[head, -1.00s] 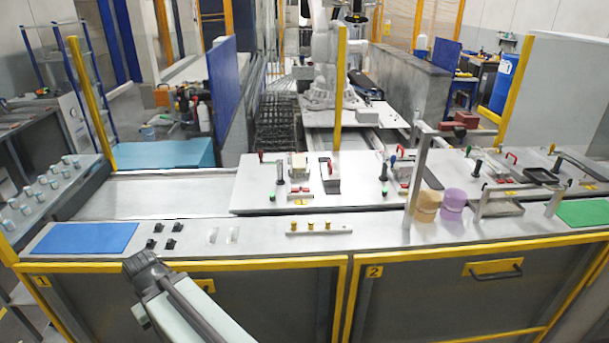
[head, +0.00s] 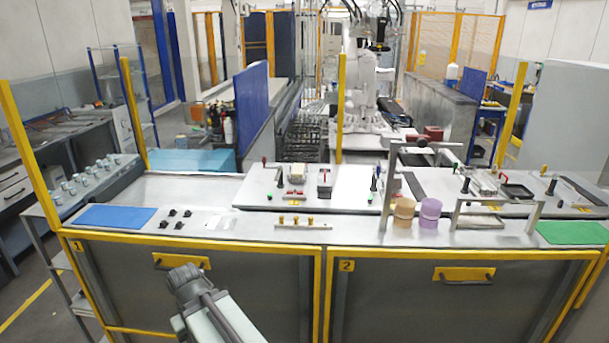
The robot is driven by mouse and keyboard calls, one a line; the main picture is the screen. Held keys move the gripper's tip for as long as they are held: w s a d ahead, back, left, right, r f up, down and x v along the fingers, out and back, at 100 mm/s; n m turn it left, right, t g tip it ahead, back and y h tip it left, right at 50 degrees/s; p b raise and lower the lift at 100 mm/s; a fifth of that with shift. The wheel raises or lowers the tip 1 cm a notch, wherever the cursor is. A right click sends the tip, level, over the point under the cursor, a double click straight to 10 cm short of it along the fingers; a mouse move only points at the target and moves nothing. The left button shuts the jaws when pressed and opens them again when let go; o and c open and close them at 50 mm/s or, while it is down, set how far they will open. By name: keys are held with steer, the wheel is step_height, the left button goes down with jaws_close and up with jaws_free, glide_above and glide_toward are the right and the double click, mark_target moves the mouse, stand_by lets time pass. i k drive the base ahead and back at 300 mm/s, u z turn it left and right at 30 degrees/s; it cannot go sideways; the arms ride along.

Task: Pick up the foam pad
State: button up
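I cannot tell for sure which thing is the foam pad. A flat blue pad (head: 116,217) lies on the bench top at the left end. A flat green pad (head: 572,233) lies at the right end. A small beige block (head: 298,170) sits on the white fixture plate behind the front ledge. Part of my arm shows low in the head view, with a dark joint at its upper end, in front of the bench and below its top. My gripper's fingers do not show.
On the front ledge stand an orange cylinder (head: 404,213), a purple cylinder (head: 429,213), small black clips (head: 175,219) and a strip with yellow pegs (head: 303,223). A metal post (head: 387,190) and a metal handle frame (head: 500,207) rise from the ledge. Yellow-framed panels close the front.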

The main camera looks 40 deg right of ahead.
mark_target(298, 169)
steer(key=z, duration=3.3)
steer(key=k, duration=1.65)
steer(key=u, duration=1.55)
steer(key=i, duration=0.8)
steer(key=u, duration=0.1)
